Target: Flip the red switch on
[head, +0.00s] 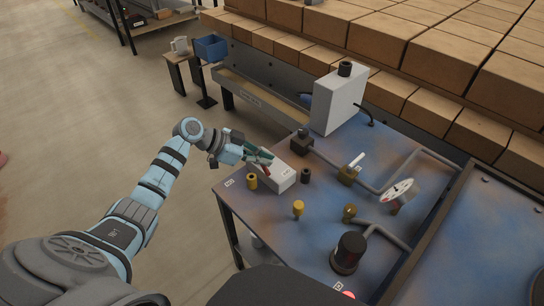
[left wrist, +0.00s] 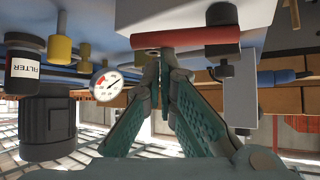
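The red switch shows in the left wrist view as a red bar-shaped handle (left wrist: 190,37) lying across the face of a pale box (left wrist: 255,12). In the head view the white box (head: 281,181) sits on the blue-brown table, and the red handle (head: 262,159) shows in part beside my gripper. My left gripper (left wrist: 160,54) has its fingertips together, right at the red handle, with nothing visible between them. I cannot tell whether they touch the handle. The left gripper also shows in the head view (head: 262,156). My right gripper is in neither view.
Yellow (head: 252,181) and dark knobs stand close around the white box. A gauge (head: 398,190), pipes, a dark cylinder (head: 348,253) and a tall white box (head: 339,100) are on the table (head: 290,235). Cardboard boxes (head: 430,60) fill the back.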

